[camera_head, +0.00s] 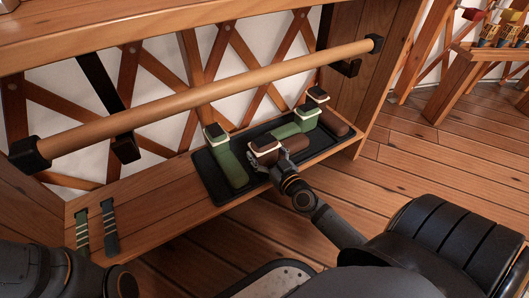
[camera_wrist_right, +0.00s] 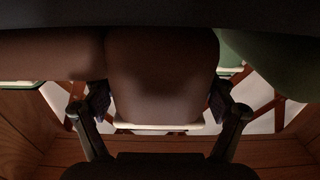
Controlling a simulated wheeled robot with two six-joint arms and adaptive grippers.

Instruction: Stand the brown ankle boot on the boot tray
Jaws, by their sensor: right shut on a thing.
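The brown ankle boot (camera_head: 265,152) has a cream-trimmed cuff and shows at the front of the black boot tray (camera_head: 204,176). My right gripper (camera_head: 265,162) is shut on it. In the right wrist view the boot (camera_wrist_right: 162,80) fills the space between the two fingers (camera_wrist_right: 157,108), with its cream trim below. More brown (camera_head: 296,142) shows just right of the held boot; I cannot tell if it is its foot or another boot. The held boot looks upright, but whether its sole touches the tray is hidden. My left gripper is out of view.
A green boot (camera_head: 230,168) stands on the tray's left end, close to the held boot. Another green boot (camera_head: 285,130) and a brown one (camera_head: 336,122) are to the right. A wooden rail (camera_head: 210,95) crosses above. Two striped strips (camera_head: 110,228) lie on the shelf's left.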

